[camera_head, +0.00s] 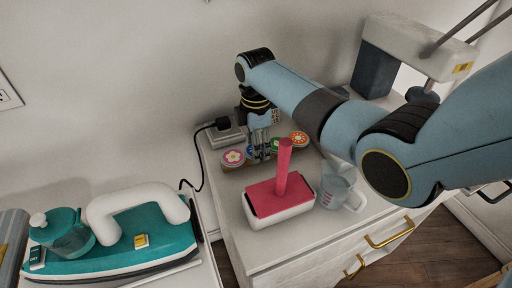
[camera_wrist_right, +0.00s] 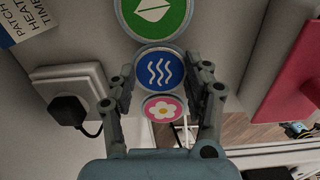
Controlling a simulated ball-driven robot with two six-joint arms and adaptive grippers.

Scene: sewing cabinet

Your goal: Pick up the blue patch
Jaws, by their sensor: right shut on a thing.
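The blue patch (camera_wrist_right: 160,70) is a round disc with white wavy lines. In the right wrist view it sits between the two fingers of my right gripper (camera_wrist_right: 166,76), which is shut on it. In the head view my right gripper (camera_head: 261,154) points down at the row of patches on the cabinet top, and its fingers largely hide the blue patch. I cannot tell whether the patch is clear of the surface. My left gripper is out of view.
Beside it are a pink flower patch (camera_head: 233,158), a green leaf patch (camera_wrist_right: 155,14) and an orange patch (camera_head: 299,138). A teal iron (camera_head: 130,243) is left.

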